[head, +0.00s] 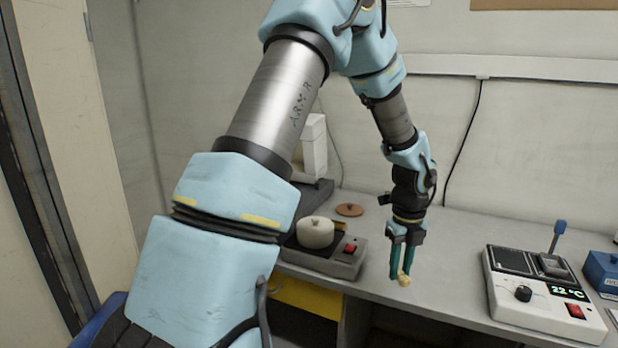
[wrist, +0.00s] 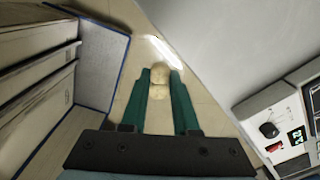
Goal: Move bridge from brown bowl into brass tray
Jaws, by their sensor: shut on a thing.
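My gripper (head: 402,262) has green fingers and is shut on a small cream, lumpy piece, which I take to be the bridge (head: 403,281). In the wrist view, the bridge (wrist: 160,75) sits between the two fingertips (wrist: 158,88), with beige floor behind it. In the head view, my gripper points down in front of the grey bench.
The bench (head: 455,235) has clear room in its middle. A white device with a temperature display (head: 545,295) stands right, near a blue box (head: 603,272). Left are a cream pot (head: 315,232) on a grey unit (head: 345,262) and a flat brown disc (head: 349,210).

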